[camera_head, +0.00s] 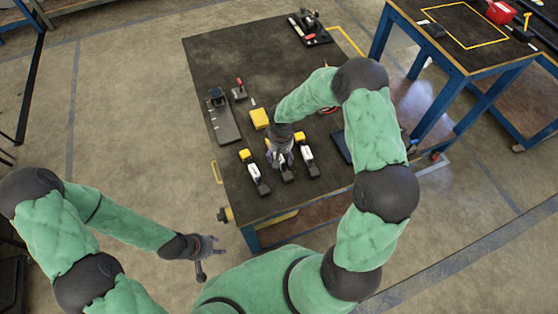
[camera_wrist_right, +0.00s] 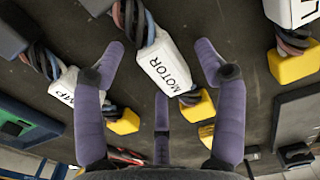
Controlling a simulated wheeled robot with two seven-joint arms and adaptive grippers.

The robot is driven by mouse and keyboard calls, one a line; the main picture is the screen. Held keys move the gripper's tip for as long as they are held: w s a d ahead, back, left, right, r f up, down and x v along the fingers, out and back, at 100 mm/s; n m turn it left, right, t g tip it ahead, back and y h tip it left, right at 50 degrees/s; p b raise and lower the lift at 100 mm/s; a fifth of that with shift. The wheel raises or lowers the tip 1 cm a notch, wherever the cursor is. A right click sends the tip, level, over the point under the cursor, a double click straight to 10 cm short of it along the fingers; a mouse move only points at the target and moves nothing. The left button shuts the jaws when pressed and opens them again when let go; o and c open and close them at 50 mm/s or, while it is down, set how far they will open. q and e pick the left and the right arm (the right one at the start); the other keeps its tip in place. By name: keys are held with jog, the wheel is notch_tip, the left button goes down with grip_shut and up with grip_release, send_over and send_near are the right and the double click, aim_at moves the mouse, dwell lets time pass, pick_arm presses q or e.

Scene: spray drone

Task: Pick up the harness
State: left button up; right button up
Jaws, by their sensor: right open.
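Several similar cable harnesses lie side by side on the dark table, each with a white labelled block, dark cables and a yellow connector. The middle harness (camera_wrist_right: 165,68), labelled MOTOR, lies between the fingers of my right gripper (camera_wrist_right: 162,52). That gripper is open, its fingers spread on either side of the white block. In the head view my right gripper (camera_head: 281,158) hides part of the middle harness. Another harness (camera_head: 254,171) lies to its left and one (camera_head: 307,155) to its right. My left gripper (camera_head: 206,252) is open and empty, off the table's near left side.
The work table (camera_head: 215,60) also holds a yellow block (camera_head: 259,118), a dark stand (camera_head: 224,118) and a tool tray (camera_head: 309,30) at the far edge. A second blue-framed table (camera_head: 470,50) with a red box (camera_head: 501,12) stands at the upper right. Floor at left is clear.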

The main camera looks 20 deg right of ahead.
jog(key=shift+f, duration=0.3)
jog(key=shift+r, duration=0.1)
jog(key=c, duration=1.3)
jog(key=shift+r, duration=0.1)
jog(key=shift+c, duration=0.2)
